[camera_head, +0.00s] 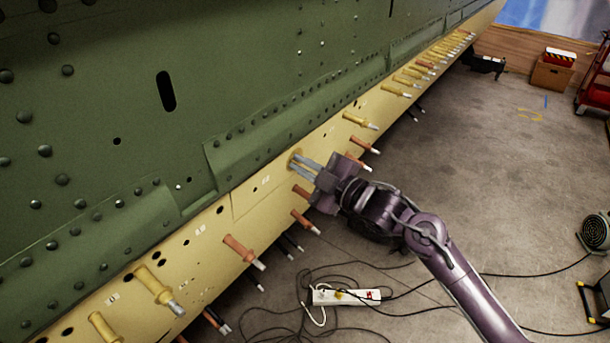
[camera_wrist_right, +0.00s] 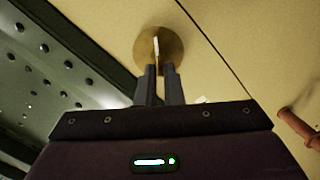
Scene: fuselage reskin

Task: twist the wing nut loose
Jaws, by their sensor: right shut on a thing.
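The wing nut is a round brass-coloured piece (camera_wrist_right: 158,48) against the yellow skin strip in the right wrist view, with a pale upright part at its middle. In the head view only a small yellow bit of it (camera_head: 294,160) shows at the fingertips. My right gripper (camera_head: 299,163) reaches in from the lower right, its two grey fingers at the strip. In the wrist view the fingers of my right gripper (camera_wrist_right: 160,72) are close together on the nut's middle part, shut on it. The exact grip is partly hidden by the fingers. My left gripper is not in view.
The yellow strip (camera_head: 222,213) carries several yellow and copper-coloured pins, including a copper one (camera_head: 305,221) just below my gripper. Green riveted panels (camera_head: 110,90) rise above it. A power strip (camera_head: 345,297) and loose cables lie on the grey floor, which is mostly clear at right.

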